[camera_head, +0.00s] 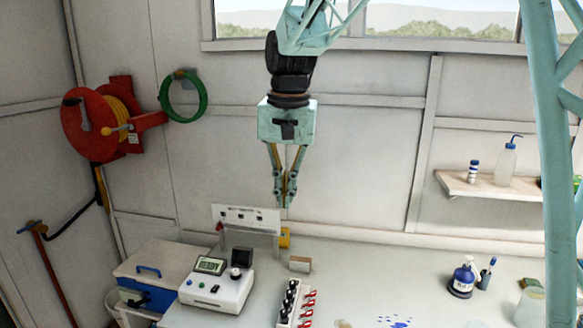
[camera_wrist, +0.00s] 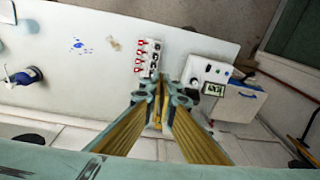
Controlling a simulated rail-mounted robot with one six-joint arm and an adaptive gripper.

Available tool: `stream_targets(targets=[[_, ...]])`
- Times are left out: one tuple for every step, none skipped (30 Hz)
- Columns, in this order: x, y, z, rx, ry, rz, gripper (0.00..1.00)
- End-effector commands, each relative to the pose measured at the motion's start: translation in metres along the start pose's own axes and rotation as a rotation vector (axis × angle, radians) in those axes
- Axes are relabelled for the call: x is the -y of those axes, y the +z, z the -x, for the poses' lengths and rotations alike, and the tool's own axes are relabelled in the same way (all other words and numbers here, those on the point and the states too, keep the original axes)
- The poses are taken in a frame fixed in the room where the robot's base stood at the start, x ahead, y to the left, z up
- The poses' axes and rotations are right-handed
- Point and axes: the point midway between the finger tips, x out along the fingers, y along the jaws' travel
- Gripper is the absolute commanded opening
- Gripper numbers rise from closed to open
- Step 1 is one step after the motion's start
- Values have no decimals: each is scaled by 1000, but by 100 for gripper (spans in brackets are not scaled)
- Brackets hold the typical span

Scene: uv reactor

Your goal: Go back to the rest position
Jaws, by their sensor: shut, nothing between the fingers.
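My gripper (camera_head: 286,203) hangs pointing down in the head view, in front of the back wall and above the rear edge of the white bench (camera_head: 350,265). Its two fingers are together with nothing between them. The wrist view also shows the closed fingertips (camera_wrist: 161,125), with the bench beyond them. The gripper appears clear of the things on the bench.
A white instrument (camera_head: 217,286) and a rack with red clips (camera_head: 296,303) stand on the bench below. A blue cooler box (camera_head: 148,280) is at left. A blue-labelled bottle (camera_head: 462,278) stands at right. A shelf (camera_head: 480,186) and a red hose reel (camera_head: 95,120) are on the walls.

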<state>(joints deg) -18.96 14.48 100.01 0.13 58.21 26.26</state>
Motion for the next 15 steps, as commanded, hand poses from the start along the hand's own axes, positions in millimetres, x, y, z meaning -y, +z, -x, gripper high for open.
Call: stream_targets(targets=[[-9, 6, 3, -5, -1, 0, 0], [-13, 9, 5, -8, -2, 2, 0], [-19, 14, 7, -11, -3, 4, 0], [-24, 18, 9, -14, -3, 5, 0], [-28, 21, 12, -17, -4, 7, 0], [-34, 26, 13, -20, -5, 9, 0], [-39, 30, 15, -23, -5, 10, 0], [-43, 33, 17, -26, -6, 12, 0], [-49, 38, 19, -29, -6, 15, 0], [-53, 42, 21, -32, -7, 16, 0], [-58, 46, 22, -34, -7, 18, 0], [-64, 51, 24, -38, -7, 19, 0], [-68, 55, 25, -40, -8, 20, 0], [-72, 59, 26, -42, -8, 23, 0], [-78, 64, 28, -46, -8, 26, 0]])
